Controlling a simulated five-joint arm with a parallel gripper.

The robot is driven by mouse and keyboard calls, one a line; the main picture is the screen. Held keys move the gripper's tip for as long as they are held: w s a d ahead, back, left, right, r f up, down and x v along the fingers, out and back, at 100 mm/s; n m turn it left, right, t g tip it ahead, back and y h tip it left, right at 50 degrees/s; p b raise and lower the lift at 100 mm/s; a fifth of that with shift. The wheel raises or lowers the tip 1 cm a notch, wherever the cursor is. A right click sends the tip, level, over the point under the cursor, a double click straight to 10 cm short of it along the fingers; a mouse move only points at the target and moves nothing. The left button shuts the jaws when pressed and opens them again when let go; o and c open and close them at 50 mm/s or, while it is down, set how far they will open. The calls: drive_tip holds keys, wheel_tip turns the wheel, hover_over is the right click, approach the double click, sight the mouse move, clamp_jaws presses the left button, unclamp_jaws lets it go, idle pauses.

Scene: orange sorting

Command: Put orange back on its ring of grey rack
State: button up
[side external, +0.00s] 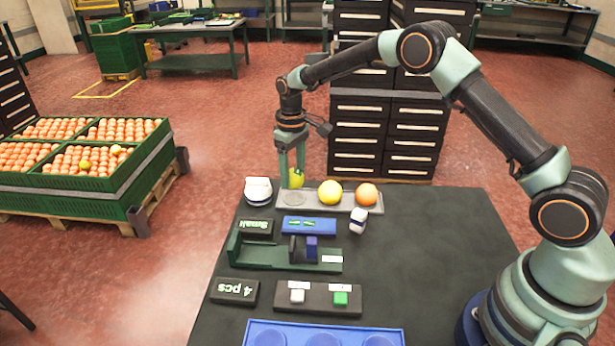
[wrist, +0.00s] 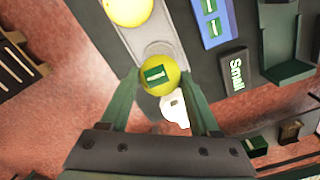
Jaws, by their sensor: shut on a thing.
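My gripper (side external: 293,176) is shut on a yellow-green orange (side external: 297,179) at the left end of the grey rack (side external: 348,208). In the wrist view the held orange (wrist: 158,76), with a green label bearing a white mark, sits between my two fingers (wrist: 158,84). An empty ring (wrist: 158,49) shows on the rack just beyond it. The held orange overlaps the rack's end in that view; I cannot tell whether it touches the rack. A yellow fruit (side external: 330,192) and an orange one (side external: 367,194) sit on the rack to the right.
A white rounded object (side external: 258,190) stands left of the rack. A small white block (side external: 358,220) lies in front of it. A blue plate (side external: 309,225), a green fixture (side external: 287,255) and a blue tray (side external: 398,337) are nearer. The mat's right side is clear.

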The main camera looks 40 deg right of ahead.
sight(293, 185)
drive_tip(key=shift+f, duration=1.9)
drive_tip(key=shift+f, duration=0.15)
drive_tip(key=o, duration=1.4)
